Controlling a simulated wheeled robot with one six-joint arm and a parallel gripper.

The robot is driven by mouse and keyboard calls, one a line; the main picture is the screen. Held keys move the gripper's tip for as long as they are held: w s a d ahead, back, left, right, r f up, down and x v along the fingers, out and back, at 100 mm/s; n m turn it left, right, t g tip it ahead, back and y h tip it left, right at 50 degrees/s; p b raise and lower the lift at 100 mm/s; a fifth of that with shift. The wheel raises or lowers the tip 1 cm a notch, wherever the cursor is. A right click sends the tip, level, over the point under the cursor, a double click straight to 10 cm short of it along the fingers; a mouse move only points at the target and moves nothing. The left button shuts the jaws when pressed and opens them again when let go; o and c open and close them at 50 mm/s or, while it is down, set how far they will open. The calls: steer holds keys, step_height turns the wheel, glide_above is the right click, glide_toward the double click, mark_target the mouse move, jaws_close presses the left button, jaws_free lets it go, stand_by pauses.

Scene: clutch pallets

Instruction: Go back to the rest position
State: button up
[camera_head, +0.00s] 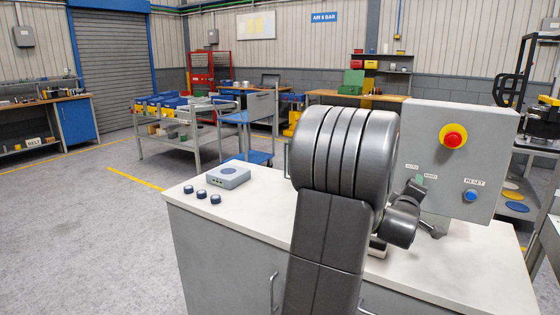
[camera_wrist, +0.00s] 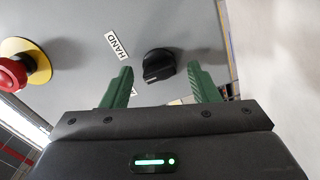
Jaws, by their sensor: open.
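My gripper (camera_wrist: 160,70) is open, its two green fingers spread on either side of a black rotary knob (camera_wrist: 158,66) on a grey control box. The fingers do not visibly touch the knob; the depth gap between them is hard to tell. A HAND label (camera_wrist: 117,46) is by the knob. In the head view my dark arm stands large in front, and its wrist end is by the lower left of the control box (camera_head: 485,135). The knob is hard to make out there, near the small AUTO and HAND labels.
The box carries a red emergency stop (camera_head: 453,138) on yellow and a blue reset button (camera_head: 470,196). It stands on a white-topped cabinet (camera_head: 262,210) with a grey device (camera_head: 229,178) and three dark round pieces (camera_head: 201,194). Open floor (camera_head: 80,220) lies to the left.

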steer(key=m+p, duration=0.5)
steer(key=s+m+p, duration=0.1)
steer(key=m+p, duration=0.1)
steer(key=m, duration=0.1)
steer(key=shift+a+p, duration=0.3)
stand_by(0.3)
steer(key=shift+r, duration=0.15)
